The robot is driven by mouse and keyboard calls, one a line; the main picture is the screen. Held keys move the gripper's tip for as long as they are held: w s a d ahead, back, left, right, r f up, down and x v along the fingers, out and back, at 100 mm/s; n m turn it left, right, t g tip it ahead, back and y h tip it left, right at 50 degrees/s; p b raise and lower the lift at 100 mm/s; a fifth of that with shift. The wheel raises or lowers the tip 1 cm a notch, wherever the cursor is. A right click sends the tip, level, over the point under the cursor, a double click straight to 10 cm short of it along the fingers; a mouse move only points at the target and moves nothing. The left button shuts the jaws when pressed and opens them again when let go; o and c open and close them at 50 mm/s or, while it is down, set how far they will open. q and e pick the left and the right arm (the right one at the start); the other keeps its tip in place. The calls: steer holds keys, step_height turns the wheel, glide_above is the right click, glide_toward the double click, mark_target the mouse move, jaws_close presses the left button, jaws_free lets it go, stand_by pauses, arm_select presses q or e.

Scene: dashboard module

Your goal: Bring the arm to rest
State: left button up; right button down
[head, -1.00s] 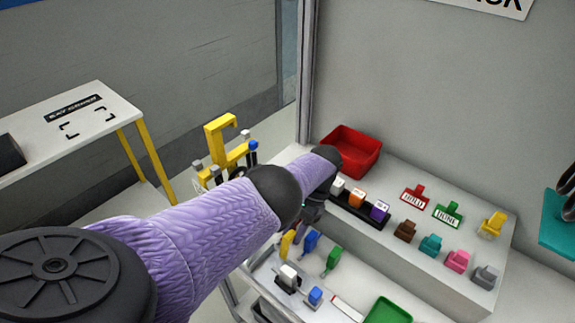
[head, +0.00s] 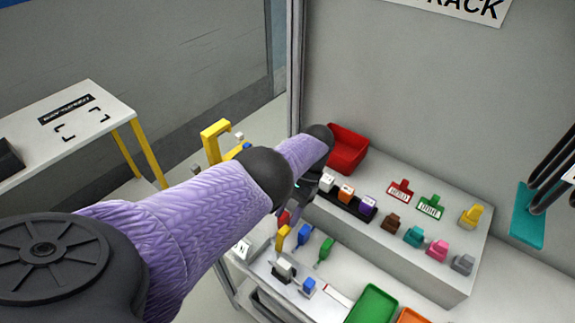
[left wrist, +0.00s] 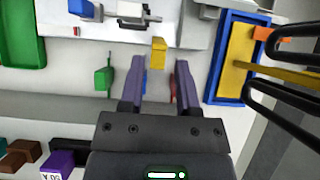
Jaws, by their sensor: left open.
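My left arm reaches from the lower left across the head view. Its gripper (head: 290,205) is partly hidden behind the forearm, over the near left end of the bench. In the left wrist view the two purple-grey fingers (left wrist: 159,85) stand apart, open. No held object shows between them. A yellow piece (left wrist: 158,52) lies just beyond the fingertips, and a green piece (left wrist: 104,78) lies left of them. Slivers of blue and red show close to the fingers; whether they touch cannot be told.
A red bin (head: 346,150) stands behind the arm. Coloured blocks and tags sit on the raised shelf (head: 440,280). A green tray (head: 372,304) is at the front. A yellow-legged table (head: 100,128) stands left. A teal plate with dark bars (head: 527,215) is at right.

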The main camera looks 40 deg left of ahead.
arm_select(q)
step_height(320, 180, up, 4)
steer(key=shift+r+p, duration=0.15)
steer(key=shift+p, duration=0.95)
arm_select(e)
steer(key=r, duration=0.4)
steer(key=shift+w, duration=0.2)
steer(key=shift+a, duration=0.1)
